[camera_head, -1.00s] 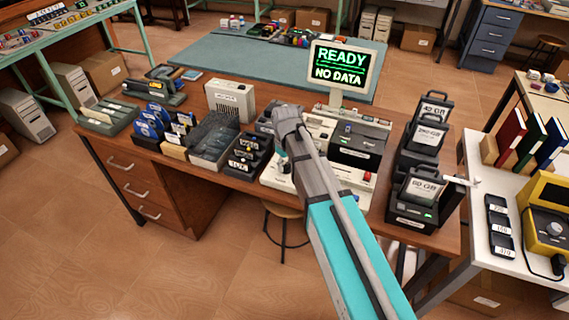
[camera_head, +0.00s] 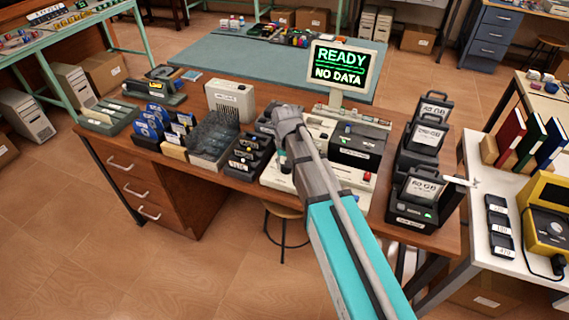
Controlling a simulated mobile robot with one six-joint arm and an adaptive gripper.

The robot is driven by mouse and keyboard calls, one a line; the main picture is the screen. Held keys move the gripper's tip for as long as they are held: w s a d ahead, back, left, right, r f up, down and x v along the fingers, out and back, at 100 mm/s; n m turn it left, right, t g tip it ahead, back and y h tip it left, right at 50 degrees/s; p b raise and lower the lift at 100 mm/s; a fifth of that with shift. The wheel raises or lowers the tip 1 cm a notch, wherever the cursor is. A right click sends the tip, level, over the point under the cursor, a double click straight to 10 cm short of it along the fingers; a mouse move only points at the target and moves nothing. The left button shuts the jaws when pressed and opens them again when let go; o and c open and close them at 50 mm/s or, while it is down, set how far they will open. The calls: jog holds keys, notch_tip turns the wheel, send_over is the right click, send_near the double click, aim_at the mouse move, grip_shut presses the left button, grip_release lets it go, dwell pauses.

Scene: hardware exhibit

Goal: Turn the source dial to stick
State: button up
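The source dial cannot be made out; my arm covers part of the cream console (camera_head: 273,178) on the brown desk. The console carries a black drive box (camera_head: 357,146) and a few small coloured buttons at its right front.
Left of the console stand several trays of disks and cards (camera_head: 165,126) and a beige box (camera_head: 231,101). Right of it are black drive docks labelled in GB (camera_head: 420,190). A white side table (camera_head: 485,265) holds binders and a yellow device (camera_head: 545,225). A stool (camera_head: 284,212) stands in front.

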jog(key=shift+w, duration=0.15)
jog(key=o, duration=1.1)
jog(key=shift+o, duration=0.2)
